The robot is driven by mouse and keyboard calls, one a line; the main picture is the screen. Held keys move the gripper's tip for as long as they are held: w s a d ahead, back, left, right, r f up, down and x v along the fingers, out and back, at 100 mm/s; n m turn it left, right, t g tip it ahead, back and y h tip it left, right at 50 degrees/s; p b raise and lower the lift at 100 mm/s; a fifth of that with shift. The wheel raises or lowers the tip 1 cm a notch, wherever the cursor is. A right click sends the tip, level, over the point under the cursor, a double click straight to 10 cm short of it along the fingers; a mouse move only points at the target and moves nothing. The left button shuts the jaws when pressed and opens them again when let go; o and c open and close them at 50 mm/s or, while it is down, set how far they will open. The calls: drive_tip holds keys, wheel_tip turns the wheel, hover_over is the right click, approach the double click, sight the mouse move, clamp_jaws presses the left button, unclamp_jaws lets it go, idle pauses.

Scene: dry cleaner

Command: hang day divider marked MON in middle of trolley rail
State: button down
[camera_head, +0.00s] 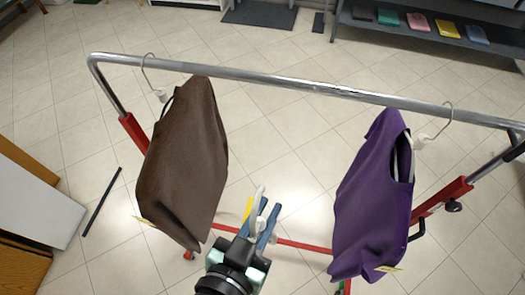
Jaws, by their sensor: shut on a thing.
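The chrome trolley rail (290,84) runs across the view from upper left to right, and its middle stretch is bare. My gripper (265,212), with blue fingers, is at the lower middle, on the near side of the rail and apart from it. It is shut on a small white piece (259,194), seen nearly edge-on, with a yellow strip (248,209) beside the left finger. This appears to be the day divider. No MON marking can be read, and the fingers hide part of it.
A brown garment (185,165) hangs left of the bare stretch and a purple garment (370,205) hangs right, both on hangers. A red lower bar (295,244) crosses below. A dark shelf (455,32) with coloured folded items stands at the back right.

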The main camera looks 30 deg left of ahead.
drive_tip(key=w+a+b, duration=0.2)
drive_tip(key=w+b, duration=0.1)
drive_tip(key=w, duration=0.5)
drive_tip(key=w+a+b, duration=0.2)
drive_tip(key=w+b, duration=0.2)
drive_tip(key=w, duration=0.4)
drive_tip(key=shift+w+a, duration=0.35)
drive_tip(key=shift+a, duration=0.05)
idle(0.7)
drive_tip(key=shift+w, duration=0.15)
idle(0.3)
drive_tip(key=shift+w+a, duration=0.25)
drive_tip(key=shift+w, duration=0.45)
drive_tip(key=shift+w+a, duration=0.3)
drive_tip(key=shift+w, duration=0.65)
drive_tip(key=shift+w+a, duration=0.25)
drive_tip(key=shift+w, duration=0.7)
drive_tip(key=shift+w+a, duration=0.3)
drive_tip(key=shift+w, duration=0.65)
